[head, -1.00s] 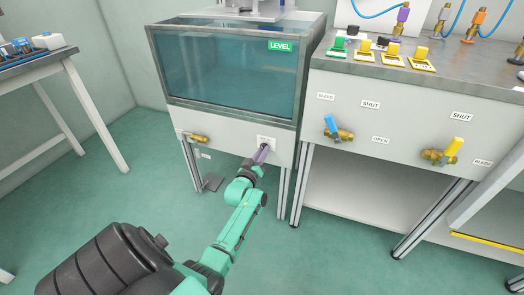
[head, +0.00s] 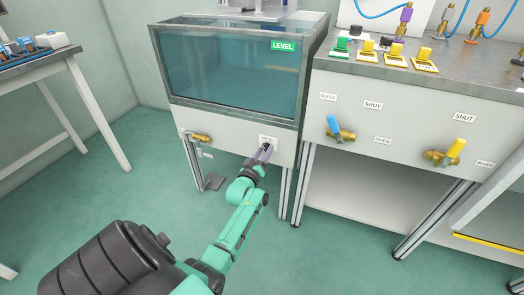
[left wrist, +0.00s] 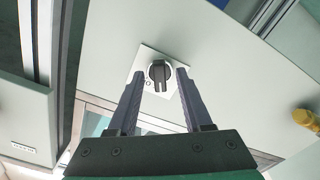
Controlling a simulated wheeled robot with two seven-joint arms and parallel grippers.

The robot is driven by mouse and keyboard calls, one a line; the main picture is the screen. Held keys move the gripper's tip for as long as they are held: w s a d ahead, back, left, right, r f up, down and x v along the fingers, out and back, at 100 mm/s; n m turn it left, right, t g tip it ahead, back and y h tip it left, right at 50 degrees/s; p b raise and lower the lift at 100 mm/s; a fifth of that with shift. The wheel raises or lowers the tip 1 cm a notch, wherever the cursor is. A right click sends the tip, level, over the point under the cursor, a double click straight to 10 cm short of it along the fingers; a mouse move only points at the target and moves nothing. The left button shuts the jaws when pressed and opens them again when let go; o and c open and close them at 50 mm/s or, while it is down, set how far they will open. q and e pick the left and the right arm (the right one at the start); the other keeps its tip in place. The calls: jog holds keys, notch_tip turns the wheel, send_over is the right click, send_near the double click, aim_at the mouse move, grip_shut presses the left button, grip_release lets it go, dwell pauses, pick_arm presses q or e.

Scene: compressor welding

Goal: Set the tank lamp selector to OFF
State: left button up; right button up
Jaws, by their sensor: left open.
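The tank lamp selector is a black rotary knob (left wrist: 159,73) on a small white plate (head: 268,138), set in the front panel under the water tank (head: 230,68). In the left wrist view its grip bar lies roughly upright in the picture, between my fingertips. My left gripper (head: 264,152) is open, with one finger (left wrist: 132,100) on each side of the knob and a gap visible on both sides. The knob is partly hidden by the gripper in the head view. The plate's lettering is too small to read for certain. My right gripper is not in view.
A brass valve (head: 200,138) sits left on the same panel. The bench at the right carries a blue-handled valve (head: 338,130) and a yellow-handled valve (head: 446,153). A white table (head: 70,62) stands at the left.

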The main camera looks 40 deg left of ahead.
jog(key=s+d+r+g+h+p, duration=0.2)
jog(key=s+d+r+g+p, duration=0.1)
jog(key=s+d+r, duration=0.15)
pick_arm(q)
jog(key=p+v, duration=0.1)
jog(key=v, duration=1.3)
jog(key=shift+s, duration=0.3)
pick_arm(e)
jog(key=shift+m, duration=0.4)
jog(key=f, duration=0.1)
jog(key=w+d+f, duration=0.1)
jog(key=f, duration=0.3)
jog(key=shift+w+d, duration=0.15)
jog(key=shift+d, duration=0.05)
pick_arm(q)
jog(key=shift+d, duration=0.15)
